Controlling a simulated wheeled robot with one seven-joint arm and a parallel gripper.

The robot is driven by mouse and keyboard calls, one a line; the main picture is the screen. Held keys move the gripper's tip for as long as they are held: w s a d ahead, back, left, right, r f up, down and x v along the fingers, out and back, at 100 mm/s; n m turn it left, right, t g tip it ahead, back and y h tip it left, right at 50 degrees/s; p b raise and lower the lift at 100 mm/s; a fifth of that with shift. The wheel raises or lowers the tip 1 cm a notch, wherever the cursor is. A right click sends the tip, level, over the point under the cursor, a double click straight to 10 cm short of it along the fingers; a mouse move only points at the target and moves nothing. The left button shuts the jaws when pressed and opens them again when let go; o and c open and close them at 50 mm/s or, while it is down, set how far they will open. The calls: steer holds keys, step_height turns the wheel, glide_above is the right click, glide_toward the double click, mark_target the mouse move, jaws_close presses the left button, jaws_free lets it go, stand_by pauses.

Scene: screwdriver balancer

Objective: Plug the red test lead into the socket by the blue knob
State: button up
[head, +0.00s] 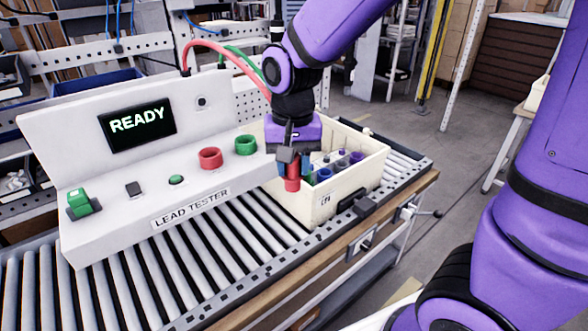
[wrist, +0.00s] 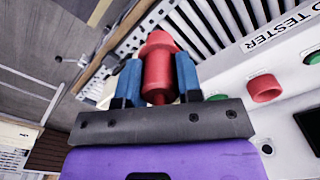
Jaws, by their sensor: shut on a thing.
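My gripper (head: 290,168) is shut on the red plug (head: 292,184) of the test lead, which points down above the front left of the cream bin. In the wrist view the plug (wrist: 157,72) sits between the two blue fingers (wrist: 158,82). The red lead (head: 225,54) arches from the tester's top to behind my wrist. The white tester (head: 120,225) has a red ring socket (head: 210,158) and a green ring socket (head: 245,145), both left of the gripper. The red socket also shows in the wrist view (wrist: 265,88). I make out no blue knob.
The cream bin (head: 355,185) holds several small blue and purple items and stands on the roller conveyor (head: 190,262). A green lead (head: 238,56) passes behind my arm. The tester carries a READY screen (head: 137,122) and a green switch (head: 79,203). Rollers before the tester are clear.

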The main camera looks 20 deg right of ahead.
steer(key=w+d+f, duration=0.3)
steer(key=w+d, duration=0.1)
steer(key=w, duration=0.5)
steer(key=w+d+f, duration=0.2)
steer(key=w+d, duration=0.1)
steer(key=w, duration=0.6)
steer(key=w+d+f, duration=0.3)
steer(key=w+d, duration=0.1)
steer(key=w, duration=0.5)
steer(key=shift+w+d+f, duration=0.2)
steer(key=shift+d+f, duration=0.1)
steer(key=shift+f, duration=0.05)
